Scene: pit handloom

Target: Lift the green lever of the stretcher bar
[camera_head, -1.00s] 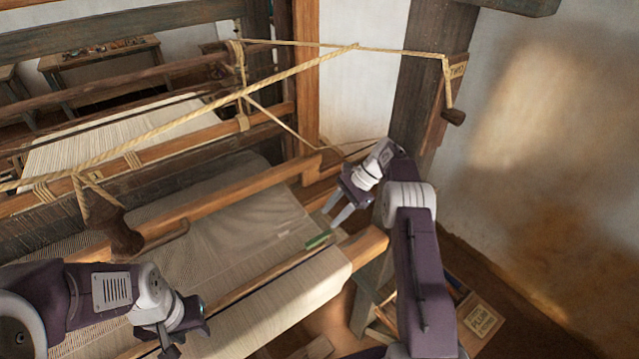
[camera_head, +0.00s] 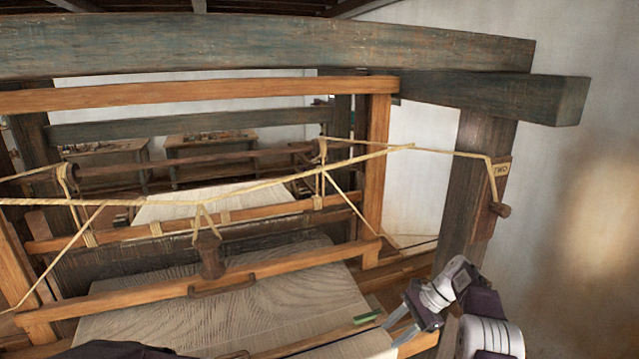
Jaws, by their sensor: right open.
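The green lever (camera_head: 367,317) lies at the right end of the stretcher bar (camera_head: 318,340), a thin wooden strip across the pale cloth (camera_head: 230,322). My right gripper (camera_head: 399,334) is open and empty, its two fingers pointing down and left. In the picture its tips are just to the right of and below the green lever, apart from it. My left gripper is out of the frame; only a dark piece of my left arm shows at the bottom left edge.
The wooden beater bar (camera_head: 130,302) crosses behind the lever. A wooden handle (camera_head: 209,256) hangs from ropes over the middle. A dark post (camera_head: 474,185) with a peg stands behind my right arm. Heavy beams (camera_head: 270,45) cross above.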

